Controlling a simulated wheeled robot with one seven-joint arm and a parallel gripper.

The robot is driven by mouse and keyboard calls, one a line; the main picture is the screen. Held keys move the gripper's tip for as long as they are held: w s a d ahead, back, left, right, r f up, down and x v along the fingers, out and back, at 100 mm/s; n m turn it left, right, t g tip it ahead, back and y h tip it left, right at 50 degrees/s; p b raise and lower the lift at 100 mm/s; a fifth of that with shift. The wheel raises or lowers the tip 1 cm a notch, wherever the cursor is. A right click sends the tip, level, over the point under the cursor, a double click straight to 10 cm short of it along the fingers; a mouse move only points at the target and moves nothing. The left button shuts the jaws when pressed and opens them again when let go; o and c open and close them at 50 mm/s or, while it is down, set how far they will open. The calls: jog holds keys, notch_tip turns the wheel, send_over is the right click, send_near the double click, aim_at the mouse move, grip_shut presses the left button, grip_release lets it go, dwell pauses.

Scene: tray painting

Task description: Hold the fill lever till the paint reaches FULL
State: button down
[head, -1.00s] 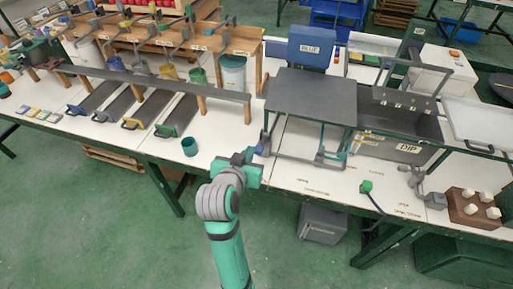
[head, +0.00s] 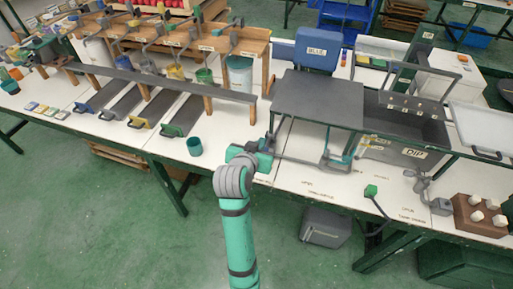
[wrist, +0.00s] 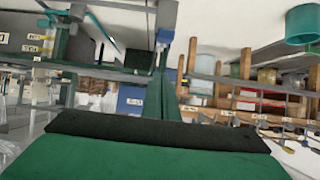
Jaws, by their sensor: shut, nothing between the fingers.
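My gripper (head: 266,147) is shut and empty, low over the front of the white bench, by the front left leg of the dark raised plate (head: 318,98). I cannot tell whether it touches that leg. In the wrist view my gripper's green body and dark edge (wrist: 160,131) fill the bottom. A blue container (head: 317,48) labelled BLUE stands behind the plate. A grey tank labelled DIP (head: 412,152) is right of it. A grey lever-like fitting (head: 424,186) stands on the bench front at right; I cannot tell if it is the fill lever. No FULL mark or paint level is readable.
A teal cup (head: 195,146) stands left of my gripper and also shows in the wrist view (wrist: 302,24). Dark sloped trays (head: 185,112) lie further left. A green-ended cable (head: 371,191) and a brown block with white pegs (head: 480,214) are at right.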

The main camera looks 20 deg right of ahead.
jog(key=x, duration=0.3)
jog(key=shift+d, duration=0.1)
notch_tip(320, 180, down, 3)
jog(key=shift+s+f, duration=0.15)
jog(key=shift+a+f, duration=0.25)
jog(key=shift+f, duration=0.2)
